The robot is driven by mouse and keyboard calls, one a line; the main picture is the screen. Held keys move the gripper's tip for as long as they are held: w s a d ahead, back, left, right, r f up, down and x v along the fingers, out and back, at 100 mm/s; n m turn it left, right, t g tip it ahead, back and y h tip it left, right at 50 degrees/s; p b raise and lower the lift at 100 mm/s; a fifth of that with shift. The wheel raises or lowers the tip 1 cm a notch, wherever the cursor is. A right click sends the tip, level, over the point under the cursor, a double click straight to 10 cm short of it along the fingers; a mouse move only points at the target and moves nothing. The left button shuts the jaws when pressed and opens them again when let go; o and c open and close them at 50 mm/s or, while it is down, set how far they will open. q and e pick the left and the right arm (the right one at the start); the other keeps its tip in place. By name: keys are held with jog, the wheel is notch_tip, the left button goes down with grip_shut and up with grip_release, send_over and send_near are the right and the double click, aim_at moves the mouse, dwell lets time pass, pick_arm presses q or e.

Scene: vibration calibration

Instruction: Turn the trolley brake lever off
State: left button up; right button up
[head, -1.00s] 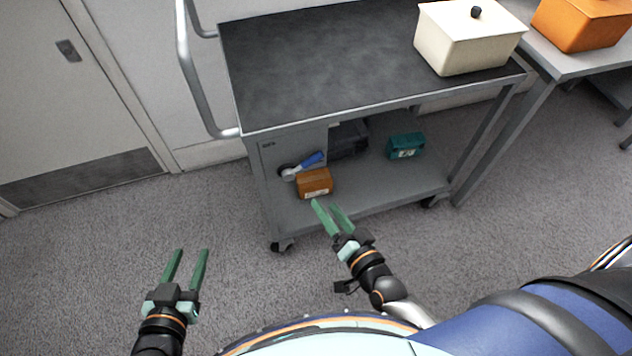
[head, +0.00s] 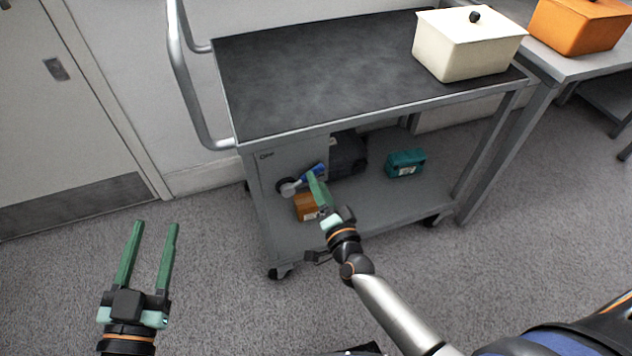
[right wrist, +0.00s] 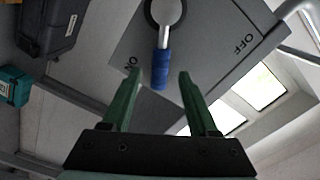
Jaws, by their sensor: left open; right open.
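The brake lever has a blue grip (head: 311,173) and a metal arm on a round dark pivot (head: 286,186), on the grey panel at the trolley's (head: 285,75) left end. In the right wrist view the blue grip (right wrist: 160,72) points toward the ON mark (right wrist: 132,66), away from the OFF mark (right wrist: 243,43). My right gripper (head: 318,188) is open just in front of the lever, partly hiding its surroundings. In its wrist view the grip appears between the open fingertips (right wrist: 157,84); contact cannot be told. My left gripper (head: 155,226) is open and empty over the floor.
On the lower shelf are an orange-brown box (head: 305,207), partly behind my right gripper, a dark case (head: 347,153) and a teal box (head: 406,163). A cream box (head: 465,50) stands on top. A table with an orange box (head: 578,27) adjoins at right.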

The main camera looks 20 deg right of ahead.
pick_arm(q)
jog(key=shift+s+r+m+t+h, duration=0.1)
jog(key=shift+r+m+t+h, duration=0.15)
jog(key=shift+r, duration=0.5)
jog(key=shift+s+r+m+t+h, duration=0.15)
jog(key=shift+r+h, duration=0.1)
jog(key=shift+r, duration=0.45)
pick_arm(e)
jog(key=shift+w, duration=1.1)
pick_arm(q)
jog(key=shift+w, duration=0.1)
pick_arm(e)
jog(key=shift+c, duration=0.2)
grip_shut()
pick_arm(q)
jog(key=shift+f, duration=0.1)
